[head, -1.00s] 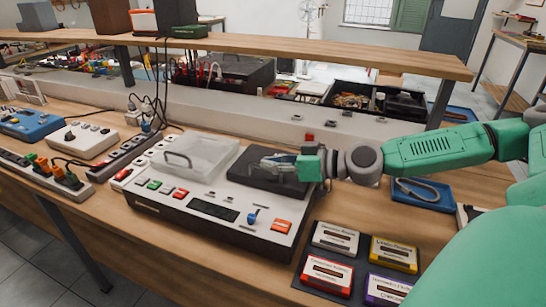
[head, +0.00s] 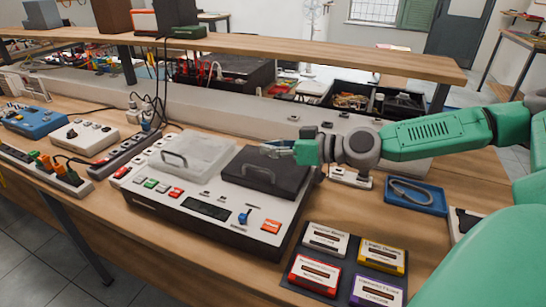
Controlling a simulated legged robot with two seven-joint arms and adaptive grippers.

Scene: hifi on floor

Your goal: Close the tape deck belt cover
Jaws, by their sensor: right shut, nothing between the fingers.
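The tape deck (head: 200,228) is a cream and black unit on the wooden bench, with coloured buttons along its front. A dark cover (head: 285,177) with a black loop handle (head: 257,173) lies about flat over its right part. A clear cover (head: 205,152) with a grey handle lies over its left part. Which of them is the belt cover is not labelled legibly. My right gripper (head: 270,150) is shut and empty at the far edge of the dark cover, behind the handle; whether it touches the cover I cannot tell. My left gripper is out of view.
Several cassettes (head: 326,240) lie on a dark tray in front, right of the deck. A blue tray with a cable (head: 414,194) is at the right. A power strip (head: 125,155) and a white box (head: 83,139) stand left. A raised shelf (head: 330,62) runs behind.

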